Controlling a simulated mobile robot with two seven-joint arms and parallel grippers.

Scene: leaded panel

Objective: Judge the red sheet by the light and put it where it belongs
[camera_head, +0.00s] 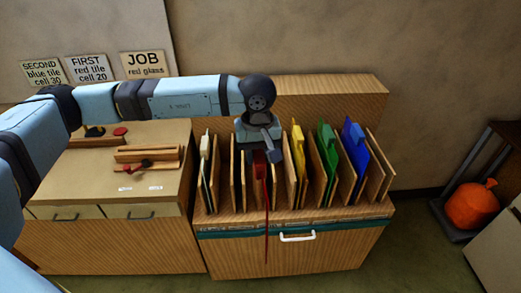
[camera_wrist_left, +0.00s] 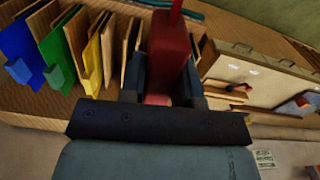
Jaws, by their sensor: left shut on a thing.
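The red sheet (camera_head: 266,205) shows nearly edge-on in the head view, upright, its lower part seen against the front of the rack cabinet. My left gripper (camera_head: 262,153) is above the middle of the rack (camera_head: 290,218) and shut on the sheet's red top block. In the left wrist view the red block (camera_wrist_left: 170,50) sits between the fingers of my left gripper (camera_wrist_left: 162,85). I cannot tell whether the sheet touches the rack. White (camera_head: 205,150), yellow (camera_head: 299,150), green (camera_head: 327,155) and blue (camera_head: 356,155) sheets stand in slots. My right gripper is out of view.
A bench (camera_head: 85,185) at left holds wooden strips and small red pieces. An orange sack (camera_head: 472,205) stands at right.

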